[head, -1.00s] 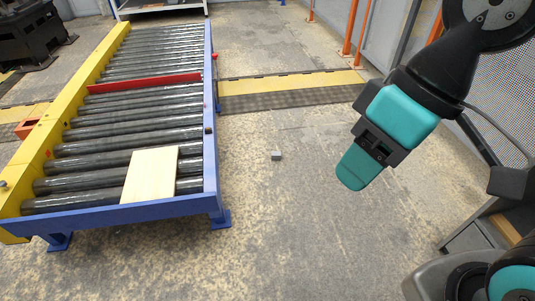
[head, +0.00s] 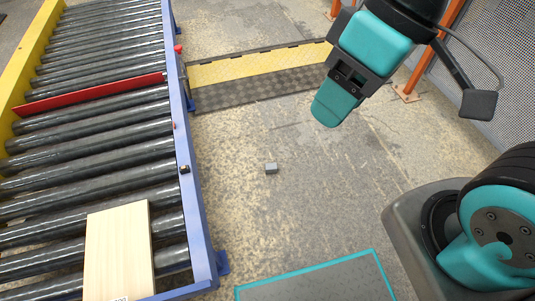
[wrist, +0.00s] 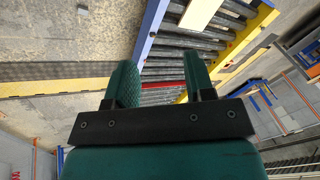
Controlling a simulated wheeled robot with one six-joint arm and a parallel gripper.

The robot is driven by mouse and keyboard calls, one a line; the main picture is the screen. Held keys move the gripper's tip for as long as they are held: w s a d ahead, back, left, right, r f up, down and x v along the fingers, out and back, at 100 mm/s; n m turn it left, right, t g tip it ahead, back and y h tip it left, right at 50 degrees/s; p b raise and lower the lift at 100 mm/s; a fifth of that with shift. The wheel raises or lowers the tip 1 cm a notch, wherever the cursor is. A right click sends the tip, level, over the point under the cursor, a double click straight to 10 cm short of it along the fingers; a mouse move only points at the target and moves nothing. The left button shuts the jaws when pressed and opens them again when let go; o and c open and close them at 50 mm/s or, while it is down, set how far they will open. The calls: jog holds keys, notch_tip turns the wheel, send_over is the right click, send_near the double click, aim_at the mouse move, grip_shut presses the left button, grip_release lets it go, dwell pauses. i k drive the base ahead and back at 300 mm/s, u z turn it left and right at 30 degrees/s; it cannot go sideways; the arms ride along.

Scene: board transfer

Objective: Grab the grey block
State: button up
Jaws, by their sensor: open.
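The small grey block (head: 271,168) lies on the concrete floor, right of the roller conveyor, in the head view. My gripper (head: 331,108) hangs in the air at the upper right of the block in the head view, well apart from it. In the wrist view my gripper (wrist: 160,82) shows two teal fingers spread apart with nothing between them. A small grey shape (wrist: 83,9) at the top left of the wrist view may be the block, but I cannot be sure.
A roller conveyor (head: 196,215) with a blue rail fills the left side and carries a pale wooden board (head: 119,255). A yellow and black floor ramp (head: 259,79) lies behind the block. A wire mesh fence (head: 505,50) stands at the right. The floor around the block is clear.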

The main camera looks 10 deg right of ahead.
aim_at(269, 168)
jog(key=z, duration=0.25)
jog(key=i, duration=0.85)
jog(key=u, duration=0.35)
